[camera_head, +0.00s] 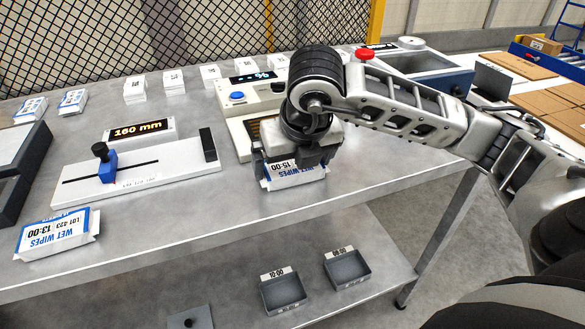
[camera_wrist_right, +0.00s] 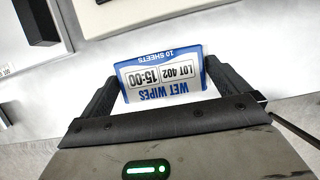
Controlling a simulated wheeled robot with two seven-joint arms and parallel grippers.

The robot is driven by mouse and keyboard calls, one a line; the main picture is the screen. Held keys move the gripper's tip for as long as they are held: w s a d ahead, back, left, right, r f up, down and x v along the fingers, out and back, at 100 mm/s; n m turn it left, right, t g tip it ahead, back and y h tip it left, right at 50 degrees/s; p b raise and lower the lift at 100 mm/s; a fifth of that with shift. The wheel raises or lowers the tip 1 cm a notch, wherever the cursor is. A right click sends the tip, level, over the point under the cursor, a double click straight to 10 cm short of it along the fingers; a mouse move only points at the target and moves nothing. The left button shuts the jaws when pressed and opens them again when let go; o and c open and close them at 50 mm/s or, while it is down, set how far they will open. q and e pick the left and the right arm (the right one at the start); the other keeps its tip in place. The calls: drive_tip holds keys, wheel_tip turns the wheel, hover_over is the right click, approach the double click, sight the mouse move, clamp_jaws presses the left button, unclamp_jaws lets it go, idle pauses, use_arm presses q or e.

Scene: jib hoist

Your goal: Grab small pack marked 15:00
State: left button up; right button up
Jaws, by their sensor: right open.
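The small wet wipes pack marked 15:00 (camera_head: 298,177) is on the grey table, in front of a beige device, partly hidden under my right gripper (camera_head: 290,160) in the head view. In the right wrist view the pack (camera_wrist_right: 163,80) reads LOT 402, 15:00, 10 SHEETS, upside down. My right gripper's two dark fingers (camera_wrist_right: 163,84) are open, one on each side of the pack. The right finger looks very near the pack's edge; I cannot tell if it touches. My left gripper is not in view.
Another wet wipes pack marked 13:00 (camera_head: 57,235) lies at the table's front left. A sliding gauge (camera_head: 150,168) and a 160 mm display (camera_head: 139,130) stand left of my gripper. Small trays (camera_head: 283,292) sit on the lower shelf. The table front right is clear.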

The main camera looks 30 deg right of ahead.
drive_tip(key=c, duration=0.6)
drive_tip(key=shift+r, duration=0.1)
